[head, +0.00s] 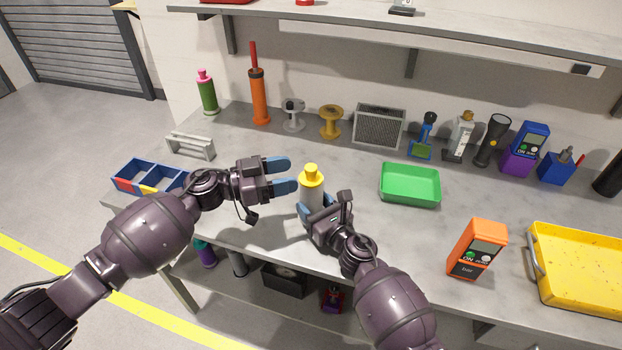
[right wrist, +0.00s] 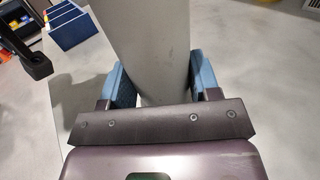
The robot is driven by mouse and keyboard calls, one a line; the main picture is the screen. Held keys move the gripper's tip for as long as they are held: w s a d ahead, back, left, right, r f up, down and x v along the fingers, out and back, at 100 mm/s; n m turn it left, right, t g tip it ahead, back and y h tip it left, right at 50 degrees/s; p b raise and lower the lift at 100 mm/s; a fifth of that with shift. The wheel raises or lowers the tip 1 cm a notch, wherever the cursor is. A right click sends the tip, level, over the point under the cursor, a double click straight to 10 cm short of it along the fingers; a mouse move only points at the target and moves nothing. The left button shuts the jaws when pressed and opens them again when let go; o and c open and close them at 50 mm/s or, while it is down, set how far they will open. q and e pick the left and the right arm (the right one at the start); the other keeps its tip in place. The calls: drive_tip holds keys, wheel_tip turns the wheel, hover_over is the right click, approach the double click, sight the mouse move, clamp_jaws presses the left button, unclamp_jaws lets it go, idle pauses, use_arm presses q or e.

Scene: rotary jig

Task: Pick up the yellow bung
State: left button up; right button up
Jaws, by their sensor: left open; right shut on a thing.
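The yellow bung (head: 311,175) sits in the top of a light grey cylinder (head: 312,199), which looks upright. My right gripper (head: 320,207) is shut on the grey cylinder; the right wrist view shows the cylinder (right wrist: 150,45) between the blue fingertips (right wrist: 160,85). My left gripper (head: 284,176) is open and empty, just left of the bung, with its blue fingers pointing right towards it. A gap shows between the left fingers and the bung. The lower part of the cylinder is hidden by my right gripper in the head view.
A green tray (head: 409,186) lies right of the cylinder. An orange meter (head: 477,250) and a yellow tray (head: 533,262) stand further right. A blue divided bin (head: 123,176) is at the left bench end. Spools, bottles and a grey speaker-like box (head: 379,127) line the back.

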sight(312, 166)
use_arm(q)
drive_tip(key=shift+x, duration=3.15)
drive_tip(key=shift+w+f, duration=0.2)
drive_tip(key=c, duration=1)
wheel_tip(312, 166, up, 10)
use_arm(e)
drive_tip(key=o, duration=1.1)
